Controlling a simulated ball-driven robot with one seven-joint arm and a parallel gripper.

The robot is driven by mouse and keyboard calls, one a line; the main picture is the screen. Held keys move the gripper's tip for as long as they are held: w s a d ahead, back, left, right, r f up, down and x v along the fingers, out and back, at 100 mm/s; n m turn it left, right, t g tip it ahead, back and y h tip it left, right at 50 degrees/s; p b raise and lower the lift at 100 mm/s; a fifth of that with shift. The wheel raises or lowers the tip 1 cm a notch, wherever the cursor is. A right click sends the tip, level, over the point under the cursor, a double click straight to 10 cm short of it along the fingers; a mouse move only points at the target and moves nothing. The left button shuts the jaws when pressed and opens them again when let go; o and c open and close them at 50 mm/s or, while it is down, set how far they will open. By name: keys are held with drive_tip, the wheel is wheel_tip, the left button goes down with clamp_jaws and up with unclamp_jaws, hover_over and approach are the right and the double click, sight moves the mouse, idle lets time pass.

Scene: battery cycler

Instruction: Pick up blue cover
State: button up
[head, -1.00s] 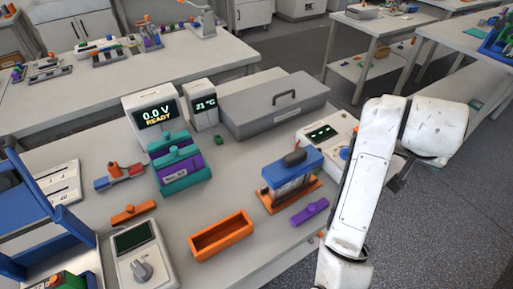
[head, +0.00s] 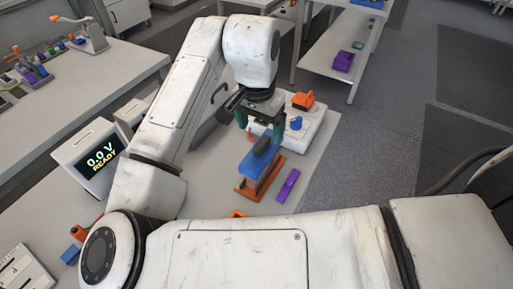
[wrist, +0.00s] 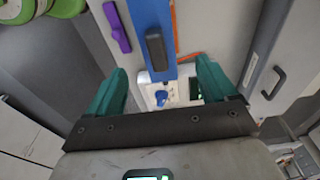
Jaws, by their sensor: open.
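The blue cover (head: 250,169) has a dark handle on top and sits on an orange base (head: 249,194) on the bench. In the wrist view the blue cover (wrist: 164,68) runs down from the top edge, with its dark handle lying lengthwise. My gripper (head: 260,127) is open and empty, with green fingers pointing down, just above and beyond the cover in the head view. In the wrist view my gripper (wrist: 160,72) has one finger on each side of the cover's near end, with gaps on both sides. Contact is not visible.
A purple piece (head: 288,185) lies right of the orange base. A white device (head: 311,127) with a blue knob stands behind the cover. A display box (head: 92,158) reading "0.0 V READY" is at left. In the wrist view, a grey case (wrist: 283,60) lies at right.

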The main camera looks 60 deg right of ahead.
sight(262, 141)
wheel_tip(262, 141, down, 2)
drive_tip(key=shift+d+f, duration=0.1)
drive_tip(key=shift+d, duration=0.05)
drive_tip(key=shift+s+d+f+p, duration=0.15)
drive_tip(key=shift+f+p, duration=0.2)
drive_tip(key=shift+f, duration=1.05)
drive_tip(key=shift+d+f+p, duration=0.1)
drive_tip(key=shift+f+p, duration=0.2)
drive_tip(key=shift+f, duration=1.1)
drive_tip(key=shift+c, duration=0.4)
drive_tip(key=c, duration=1.1)
drive_tip(key=shift+r, duration=0.1)
drive_tip(key=shift+c, duration=0.2)
